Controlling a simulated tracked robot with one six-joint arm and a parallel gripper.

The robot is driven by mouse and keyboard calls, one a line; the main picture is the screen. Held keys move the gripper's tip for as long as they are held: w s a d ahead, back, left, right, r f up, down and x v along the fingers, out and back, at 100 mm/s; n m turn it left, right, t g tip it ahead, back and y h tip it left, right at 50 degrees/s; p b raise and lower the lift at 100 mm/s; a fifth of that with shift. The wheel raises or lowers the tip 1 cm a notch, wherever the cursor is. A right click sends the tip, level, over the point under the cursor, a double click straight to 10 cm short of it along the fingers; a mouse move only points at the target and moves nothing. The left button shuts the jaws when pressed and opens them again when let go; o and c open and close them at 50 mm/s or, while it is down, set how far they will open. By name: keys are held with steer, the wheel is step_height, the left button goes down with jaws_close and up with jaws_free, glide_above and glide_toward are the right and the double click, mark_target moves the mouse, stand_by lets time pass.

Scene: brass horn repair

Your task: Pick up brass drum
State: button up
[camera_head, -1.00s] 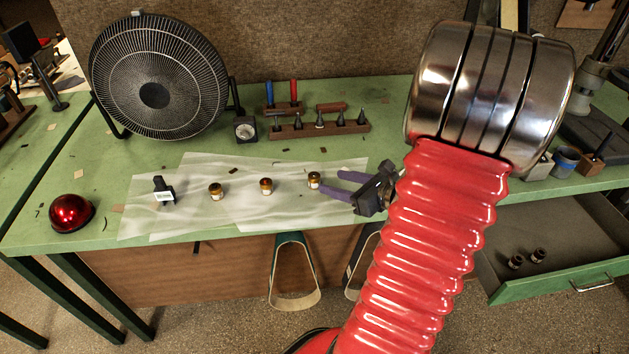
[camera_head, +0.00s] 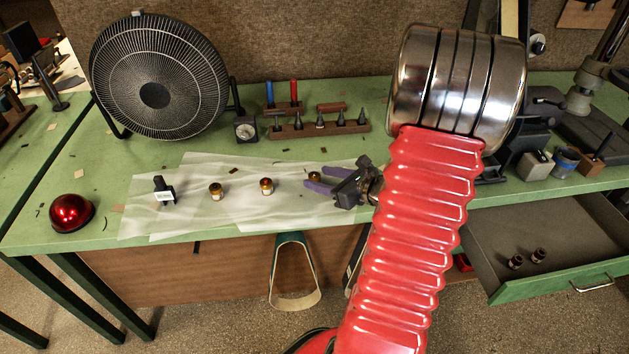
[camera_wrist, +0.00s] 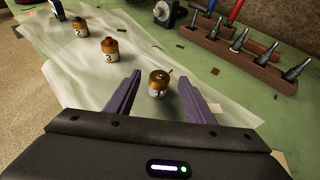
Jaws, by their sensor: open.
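The rightmost brass drum (camera_head: 315,176) is partly hidden by my gripper (camera_head: 309,181), whose purple fingers are open. In the wrist view this drum (camera_wrist: 158,84) stands upright between the two open fingers (camera_wrist: 160,78), near their tips, with a gap on each side. Its label is hard to read. The middle drum (camera_head: 266,186), marked 3 in the wrist view (camera_wrist: 110,48), and the left drum (camera_head: 216,191), marked 2 in the wrist view (camera_wrist: 80,26), stand apart to the left.
A wooden block with several pointed tools (camera_head: 320,126) stands behind. A black fan (camera_head: 155,92) is at the back left and a red dome (camera_head: 71,213) at the front left. A black item with a white tag (camera_head: 163,193) lies on the sheet. An open drawer (camera_head: 545,235) is at right.

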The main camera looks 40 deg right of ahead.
mark_target(317, 177)
steer(key=x, duration=0.3)
steer(key=shift+w, duration=0.1)
steer(key=shift+c, duration=0.6)
steer(key=c, duration=1.1)
